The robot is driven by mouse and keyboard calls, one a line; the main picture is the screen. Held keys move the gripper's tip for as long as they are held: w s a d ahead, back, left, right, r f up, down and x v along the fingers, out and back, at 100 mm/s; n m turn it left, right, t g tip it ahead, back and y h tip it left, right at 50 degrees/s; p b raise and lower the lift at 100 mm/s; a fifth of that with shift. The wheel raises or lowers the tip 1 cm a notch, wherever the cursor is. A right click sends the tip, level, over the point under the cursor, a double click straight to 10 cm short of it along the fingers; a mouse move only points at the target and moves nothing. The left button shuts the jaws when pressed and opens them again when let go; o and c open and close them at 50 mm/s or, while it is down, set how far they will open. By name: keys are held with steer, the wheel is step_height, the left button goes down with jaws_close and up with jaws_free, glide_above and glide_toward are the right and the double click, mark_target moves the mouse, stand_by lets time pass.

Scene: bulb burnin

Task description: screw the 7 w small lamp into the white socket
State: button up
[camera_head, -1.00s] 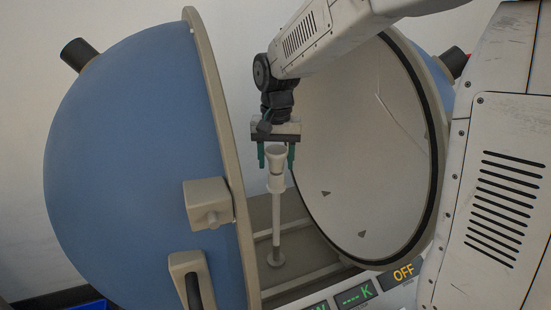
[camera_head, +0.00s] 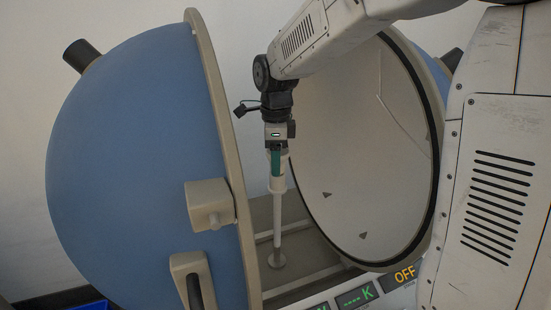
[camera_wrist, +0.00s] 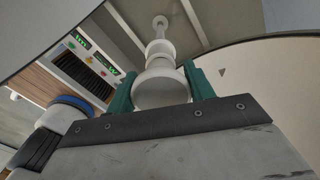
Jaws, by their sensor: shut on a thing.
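The lamp (camera_wrist: 160,88) is pale and round at its near end in the wrist view, between the green fingers of my gripper (camera_wrist: 160,90). My gripper (camera_head: 276,165) is shut on it and points down over the white socket (camera_head: 277,184), which tops a thin white post. In the head view my near finger hides most of the lamp. In the wrist view the socket (camera_wrist: 159,47) lines up beyond the lamp; I cannot tell how deep the lamp sits in it.
The blue half shell (camera_head: 130,180) of the open sphere stands left, with a latch block (camera_head: 209,205). The white inner half (camera_head: 370,160) is close on the right. A display reading OFF (camera_head: 404,275) is at the front. The post's round foot (camera_head: 277,260) stands between rails.

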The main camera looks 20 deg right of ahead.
steer(key=m, duration=0.5)
steer(key=shift+w, duration=0.25)
steer(key=shift+r, duration=0.1)
steer(key=o, duration=0.9)
steer(key=shift+w+a, duration=0.1)
